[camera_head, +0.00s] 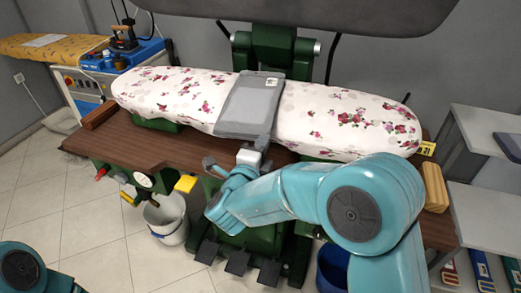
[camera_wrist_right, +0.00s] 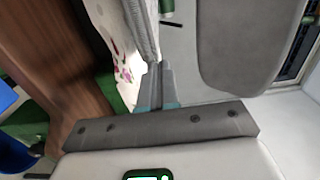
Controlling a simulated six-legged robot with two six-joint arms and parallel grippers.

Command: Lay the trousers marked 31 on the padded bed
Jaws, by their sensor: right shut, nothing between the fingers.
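Folded grey trousers (camera_head: 250,104) lie across the middle of the padded bed (camera_head: 165,92), which has a white cover with pink flowers. A small pale label shows on the trousers; its number is too small to read. Their front end hangs at the bed's near edge. My right gripper (camera_head: 262,147) is shut and empty at this end. In the right wrist view the fingers (camera_wrist_right: 157,88) are close to the hanging grey cloth (camera_wrist_right: 142,30); I cannot tell whether they touch. My left gripper is out of view.
A brown wooden table (camera_head: 145,148) runs under the bed. A grey upper press plate (camera_head: 310,12) overhangs the back. A yellow tag (camera_head: 427,148) and wooden block (camera_head: 435,187) are at right. Pedals (camera_head: 238,262) and a white bucket (camera_head: 167,218) stand below.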

